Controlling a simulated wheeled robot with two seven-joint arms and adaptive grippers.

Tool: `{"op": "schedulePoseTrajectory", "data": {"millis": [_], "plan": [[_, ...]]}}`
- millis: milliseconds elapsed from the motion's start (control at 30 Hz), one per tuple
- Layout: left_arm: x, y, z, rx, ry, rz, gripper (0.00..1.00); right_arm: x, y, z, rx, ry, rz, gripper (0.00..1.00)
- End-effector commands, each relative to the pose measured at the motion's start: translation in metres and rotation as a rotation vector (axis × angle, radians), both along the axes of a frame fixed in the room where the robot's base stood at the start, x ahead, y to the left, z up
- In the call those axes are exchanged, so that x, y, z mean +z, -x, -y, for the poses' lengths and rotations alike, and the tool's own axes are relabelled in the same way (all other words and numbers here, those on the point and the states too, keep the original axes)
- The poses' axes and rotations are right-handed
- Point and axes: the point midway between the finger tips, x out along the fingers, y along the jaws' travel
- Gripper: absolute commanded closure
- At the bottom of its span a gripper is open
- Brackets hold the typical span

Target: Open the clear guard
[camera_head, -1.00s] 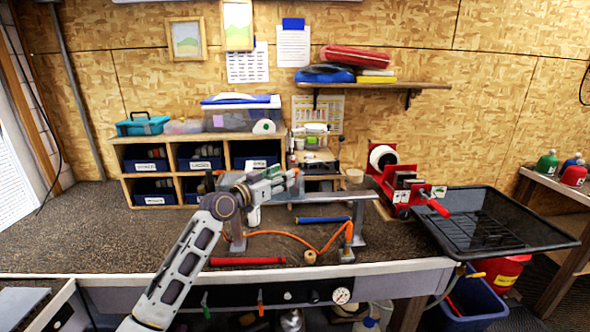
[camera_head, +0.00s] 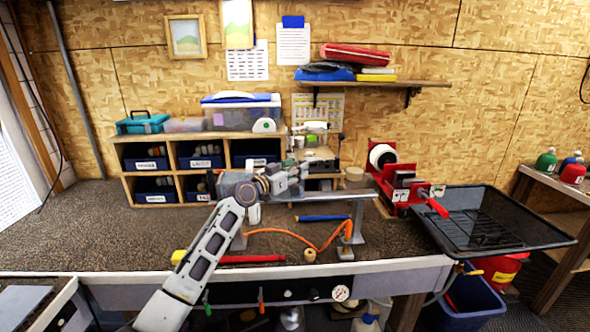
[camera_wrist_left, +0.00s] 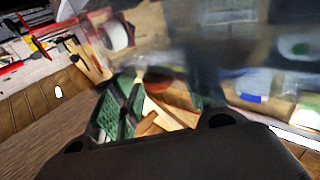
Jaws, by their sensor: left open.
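A see-through, bluish panel that looks like the clear guard (camera_head: 230,184) stands at the left end of the raised metal rail (camera_head: 335,196), partly behind my left wrist. My left gripper (camera_head: 302,173) is above the rail, in front of the small machine at the back, its fingers pointing right. It is open, with nothing seen between the fingers. In the left wrist view, green finger pads (camera_wrist_left: 120,108) show at lower left, and a blurred see-through surface (camera_wrist_left: 190,45) fills much of the upper middle. I cannot tell whether a finger touches the guard. My right gripper is out of view.
A red clamp machine (camera_head: 400,185) and a black tray (camera_head: 480,235) are at the right. Cubbies with blue bins (camera_head: 153,165) stand behind at left. An orange hose (camera_head: 290,233), a blue tube (camera_head: 323,218) and a red bar (camera_head: 250,259) lie on the bench.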

Motion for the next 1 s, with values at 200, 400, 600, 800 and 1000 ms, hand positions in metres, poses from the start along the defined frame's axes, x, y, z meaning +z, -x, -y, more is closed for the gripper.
{"op": "schedulePoseTrajectory", "data": {"millis": [200, 400, 600, 800, 1000], "plan": [[-0.0001, -0.0007, 0.001, 0.0, 0.0, 0.0, 0.55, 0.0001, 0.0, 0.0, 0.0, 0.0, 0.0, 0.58], [-0.0001, -0.0007, 0.0009, 0.0, 0.0, 0.0, 0.65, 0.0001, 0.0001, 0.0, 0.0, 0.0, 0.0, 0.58], [-0.0001, -0.0007, 0.0009, 0.0, 0.0, 0.0, 0.91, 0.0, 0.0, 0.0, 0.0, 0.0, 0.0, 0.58], [-0.0001, -0.0007, 0.0008, 0.0, 0.0, 0.0, 1.0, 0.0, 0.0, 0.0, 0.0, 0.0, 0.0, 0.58], [0.001, -0.0007, 0.0005, 0.0, -0.001, 0.001, 1.0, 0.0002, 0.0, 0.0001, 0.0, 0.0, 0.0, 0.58]]}}
